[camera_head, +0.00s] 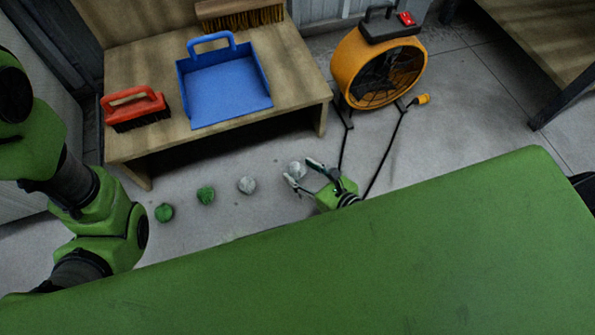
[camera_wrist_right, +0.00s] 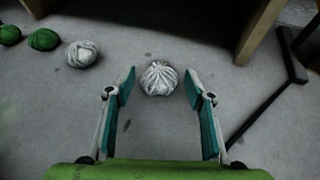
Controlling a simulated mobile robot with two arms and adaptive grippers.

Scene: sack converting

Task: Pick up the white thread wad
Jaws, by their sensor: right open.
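Two pale wads lie on the grey floor. One white wad (camera_wrist_right: 159,78) sits between and just ahead of my right gripper's fingertips; it also shows in the head view (camera_head: 296,169) by the fingers. The other whitish wad (camera_head: 247,185) lies to its left and shows in the right wrist view (camera_wrist_right: 82,54). I cannot tell which is thread. My right gripper (camera_head: 304,172) is open and empty, its two fingers apart on either side of the nearer wad in the wrist view (camera_wrist_right: 160,88). My left arm shows at the left, but its gripper is not visible.
Two green wads (camera_head: 206,195) (camera_head: 164,212) lie farther left in the row. A low wooden bench (camera_head: 290,75) holds a blue dustpan (camera_head: 225,85), a red brush (camera_head: 135,107) and a broom head (camera_head: 240,15). An orange fan (camera_head: 378,68) stands right of it, its dark legs near my right gripper.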

